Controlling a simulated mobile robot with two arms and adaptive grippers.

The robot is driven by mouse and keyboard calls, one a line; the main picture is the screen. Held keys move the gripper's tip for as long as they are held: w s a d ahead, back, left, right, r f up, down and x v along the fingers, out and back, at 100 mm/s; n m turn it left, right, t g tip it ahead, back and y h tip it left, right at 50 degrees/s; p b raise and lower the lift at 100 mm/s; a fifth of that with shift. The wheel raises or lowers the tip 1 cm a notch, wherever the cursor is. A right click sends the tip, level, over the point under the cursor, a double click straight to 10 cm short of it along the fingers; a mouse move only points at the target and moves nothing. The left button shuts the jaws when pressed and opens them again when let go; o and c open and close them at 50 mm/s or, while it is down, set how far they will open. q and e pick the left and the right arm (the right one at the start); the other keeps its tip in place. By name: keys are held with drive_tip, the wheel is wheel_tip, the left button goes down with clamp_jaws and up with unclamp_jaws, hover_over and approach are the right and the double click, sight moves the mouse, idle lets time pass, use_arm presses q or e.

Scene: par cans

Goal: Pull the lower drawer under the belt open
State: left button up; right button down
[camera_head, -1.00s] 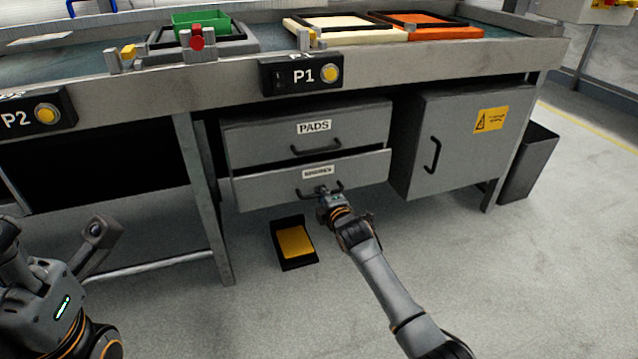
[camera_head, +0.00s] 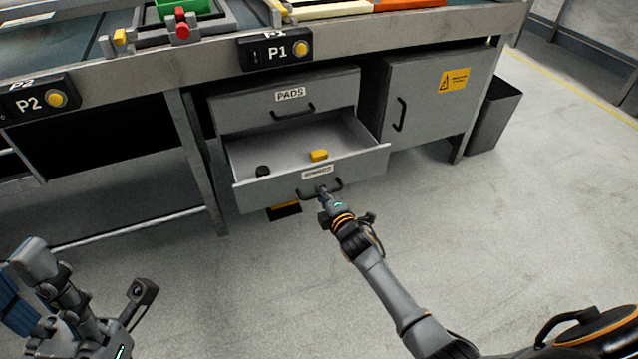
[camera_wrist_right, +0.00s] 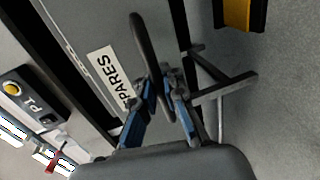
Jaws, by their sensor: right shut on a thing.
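The lower drawer (camera_head: 240,197) under the belt is grey and stands well open. A yellow block (camera_head: 318,155) and a small dark object (camera_head: 262,170) lie inside it. Its front has a label, which reads SPARES in the right wrist view (camera_wrist_right: 110,78), and a black bar handle (camera_head: 335,185). My right gripper (camera_head: 322,192) is shut on that handle; its blue-sided fingers (camera_wrist_right: 160,92) close around the bar in the right wrist view.
The PADS drawer (camera_head: 335,88) above is shut. A grey cabinet door (camera_head: 425,110) with a warning sign is shut at the right. A dark tray (camera_head: 285,212) lies on the floor, partly hidden under the open drawer. The floor in front is clear.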

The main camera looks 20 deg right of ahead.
drive_tip(key=shift+s, duration=0.3)
drive_tip(key=c, duration=1.7)
unclamp_jaws()
drive_tip(key=shift+s, duration=0.1)
drive_tip(key=v, duration=1.2)
drive_tip(key=shift+a+r, duration=0.1)
